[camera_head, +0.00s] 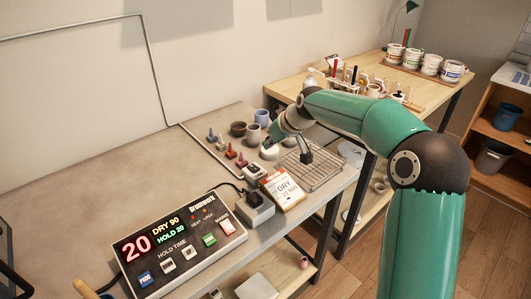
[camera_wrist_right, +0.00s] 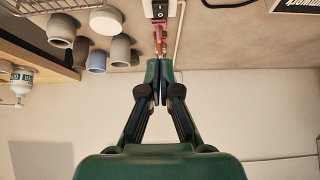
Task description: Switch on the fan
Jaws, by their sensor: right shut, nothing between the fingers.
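I cannot make out a fan for certain in either view. The control box (camera_head: 182,240) stands at the front of the grey table, with a lit display, a row of buttons and a red-labelled white one at its right end. A grey socket box (camera_head: 257,212) with a dark plug and cable is beside it. My right gripper (camera_wrist_right: 159,68) is shut and empty in the wrist view, its tips close to small reddish cones (camera_wrist_right: 159,34). Whether they touch is unclear. In the head view its fingers are hard to make out. My left gripper is out of view.
A wire rack (camera_head: 325,175) with a dark object on or above it, cups (camera_head: 262,117) and a card (camera_head: 284,190) crowd the table's right end. A wooden bench (camera_head: 290,92) with painted pots (camera_head: 452,71) stands behind. The table's left part (camera_head: 60,190) is clear.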

